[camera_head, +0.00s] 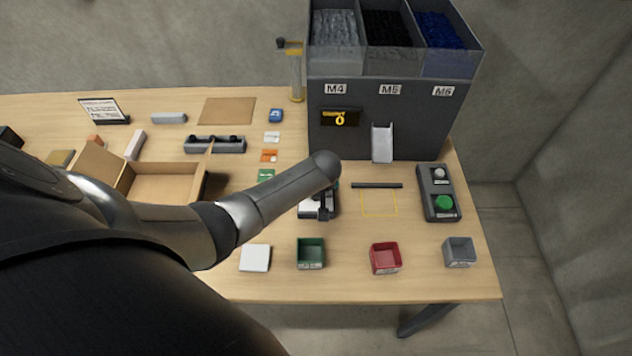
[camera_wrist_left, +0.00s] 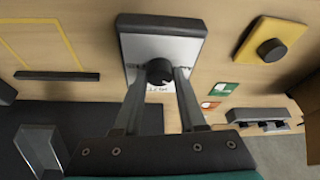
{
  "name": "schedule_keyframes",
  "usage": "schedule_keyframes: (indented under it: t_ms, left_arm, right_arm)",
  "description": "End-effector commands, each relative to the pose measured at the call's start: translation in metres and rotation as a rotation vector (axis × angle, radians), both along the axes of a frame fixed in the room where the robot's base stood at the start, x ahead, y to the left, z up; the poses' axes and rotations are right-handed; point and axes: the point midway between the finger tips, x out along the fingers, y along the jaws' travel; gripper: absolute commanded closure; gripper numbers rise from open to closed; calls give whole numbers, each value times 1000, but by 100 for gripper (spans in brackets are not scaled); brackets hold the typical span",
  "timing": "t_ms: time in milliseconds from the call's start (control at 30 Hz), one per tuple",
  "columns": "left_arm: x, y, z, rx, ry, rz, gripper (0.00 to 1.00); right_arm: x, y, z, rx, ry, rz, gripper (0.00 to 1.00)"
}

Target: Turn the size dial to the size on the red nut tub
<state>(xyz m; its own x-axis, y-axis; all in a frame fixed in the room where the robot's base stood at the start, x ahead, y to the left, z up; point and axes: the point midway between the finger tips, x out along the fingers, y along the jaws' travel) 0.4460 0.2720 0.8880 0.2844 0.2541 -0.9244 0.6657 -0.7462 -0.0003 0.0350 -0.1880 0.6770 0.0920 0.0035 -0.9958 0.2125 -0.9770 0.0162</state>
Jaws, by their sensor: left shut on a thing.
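The size dial has a dark round knob (camera_wrist_left: 160,71) on a pale plate (camera_wrist_left: 184,50) with a dark edge, in the left wrist view. In the head view its pale plate (camera_head: 306,211) shows partly behind my left arm. My left gripper (camera_wrist_left: 160,76) is shut on the knob, one finger on each side. The same gripper (camera_head: 325,208) is mostly hidden by my forearm in the head view. Small dial lettering below the knob is too small to read. The red nut tub (camera_head: 386,259) stands at the table front; its label is unreadable. My right gripper is not in view.
A green tub (camera_head: 311,253) and a grey tub (camera_head: 459,252) flank the red one. The dark feeder (camera_head: 385,120), marked M4, M5 and M6, stands behind. A button box (camera_head: 438,193) is at right. An open cardboard box (camera_head: 165,182) is at left.

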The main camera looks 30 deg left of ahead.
Motion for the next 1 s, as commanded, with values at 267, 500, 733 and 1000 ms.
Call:
schedule_keyframes:
  t_ms: [267,500,733,1000]
  left_arm:
    - [2,-3,-1,-2,1,258,100]
    - [3,-2,-2,-1,2,443,100]
    - [3,-2,-1,1,1,558,100]
    - [4,-1,0,3,0,617,100]
  right_arm:
    - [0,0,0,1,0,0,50]
    - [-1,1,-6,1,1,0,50]
    - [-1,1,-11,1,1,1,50]
    - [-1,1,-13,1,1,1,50]
